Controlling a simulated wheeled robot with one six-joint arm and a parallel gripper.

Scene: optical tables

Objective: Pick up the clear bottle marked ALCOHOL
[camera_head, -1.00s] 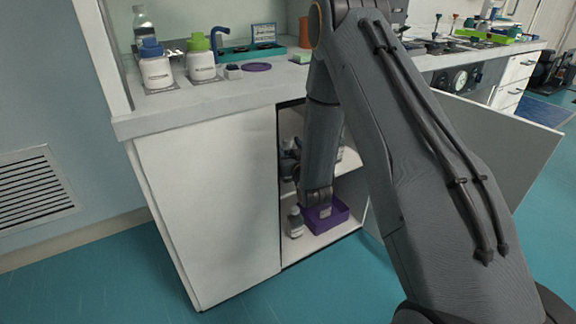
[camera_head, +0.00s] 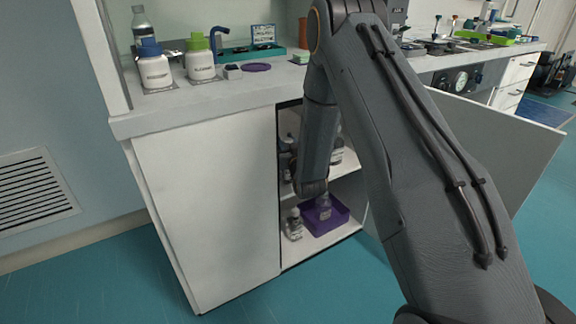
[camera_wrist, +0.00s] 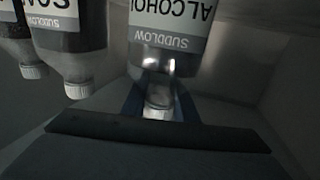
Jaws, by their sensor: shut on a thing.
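The clear bottle marked ALCOHOL (camera_wrist: 174,32) shows upside down in the wrist view, with its white label reading ALCOHOL and SUDDLOW. My gripper (camera_wrist: 160,104) is shut on its neck, around the pale cap end, with a dark finger on each side. In the head view my arm reaches into the open cabinet at the lower shelf. The fingers are hard to make out there, and I cannot tell the held bottle clearly.
Other labelled bottles (camera_wrist: 68,38) are close on the left in the wrist view. A purple bin (camera_head: 338,218) and a small white-labelled bottle (camera_head: 294,226) stand on the lower shelf. The open cabinet door (camera_head: 505,140) is at right. The countertop (camera_head: 200,100) overhangs above.

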